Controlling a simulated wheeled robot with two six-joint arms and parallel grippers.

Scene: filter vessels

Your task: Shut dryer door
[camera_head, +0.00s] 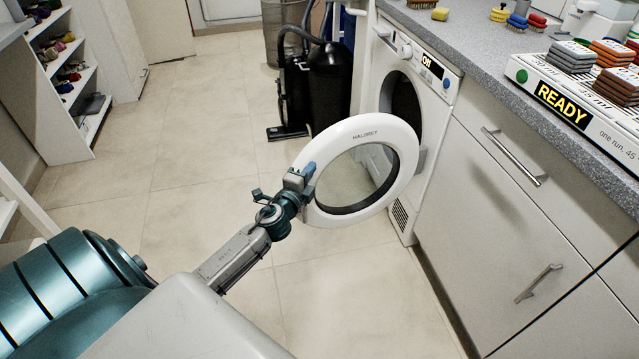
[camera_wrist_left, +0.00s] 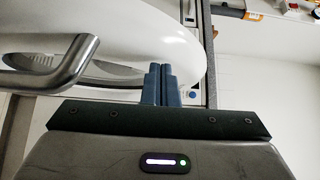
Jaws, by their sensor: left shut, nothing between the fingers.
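The dryer (camera_head: 418,72) is white and stands under the grey counter. Its round white door (camera_head: 345,128) with a glass middle is swung wide open, showing the dark drum opening (camera_head: 400,100). My left gripper (camera_head: 308,170) is at the door's outer left edge, with its blue fingers close against the rim. In the left wrist view the fingers (camera_wrist_left: 161,84) are together and empty in front of the white door ring (camera_wrist_left: 185,50). Whether they touch it I cannot tell. A curved metal handle (camera_wrist_left: 65,70) is at the left there. My right gripper is not in view.
Cabinets with metal handles (camera_head: 515,157) stand right of the dryer. A black vacuum cleaner (camera_head: 318,85) is on the floor behind the door. A white shelf (camera_head: 70,80) is at the far left. The tiled floor (camera_head: 200,130) between is clear.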

